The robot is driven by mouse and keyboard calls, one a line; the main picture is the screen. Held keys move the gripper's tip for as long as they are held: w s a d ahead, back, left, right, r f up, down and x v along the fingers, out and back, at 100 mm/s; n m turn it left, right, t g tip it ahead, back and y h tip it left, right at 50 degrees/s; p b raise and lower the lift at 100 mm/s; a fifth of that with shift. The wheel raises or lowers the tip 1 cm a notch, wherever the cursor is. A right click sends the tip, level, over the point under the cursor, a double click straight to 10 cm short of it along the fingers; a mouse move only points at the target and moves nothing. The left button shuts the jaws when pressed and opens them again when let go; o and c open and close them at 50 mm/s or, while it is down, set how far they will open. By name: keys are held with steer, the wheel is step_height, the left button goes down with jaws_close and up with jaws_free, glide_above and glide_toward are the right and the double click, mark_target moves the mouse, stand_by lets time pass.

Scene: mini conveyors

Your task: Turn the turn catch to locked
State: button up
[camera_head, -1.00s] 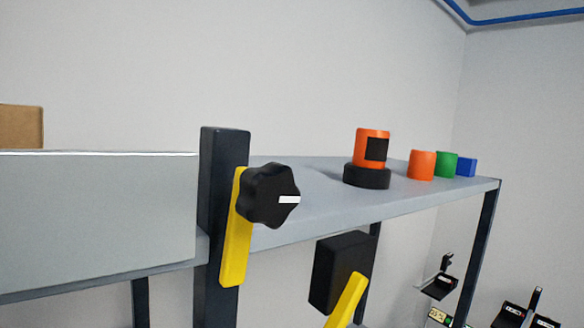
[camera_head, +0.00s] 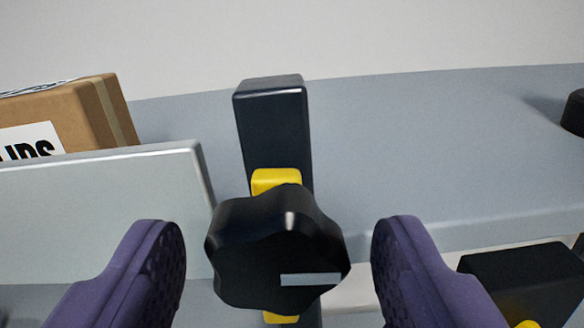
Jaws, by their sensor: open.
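The turn catch is a black lobed knob (camera_head: 270,240) with a white mark (camera_head: 311,280) pointing to the right. It sits on a yellow bar (camera_head: 277,180) that stands along a dark post (camera_head: 274,130). The bar shows above and below the knob. My gripper (camera_head: 277,262) is open, with purple padded fingers on the left and right of the knob. A gap shows between each finger and the knob. I cannot tell from this view how far the fingertips reach along the knob's depth.
A grey panel (camera_head: 100,200) stands left of the post, with a labelled cardboard box (camera_head: 85,115) behind it. A grey shelf (camera_head: 420,150) runs behind and to the right. A black block (camera_head: 525,280) with a yellow part is at lower right. A dark round object (camera_head: 573,112) is at the right edge.

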steer(key=shift+w+r, duration=0.1)
steer(key=shift+w, duration=0.85)
jaws_close()
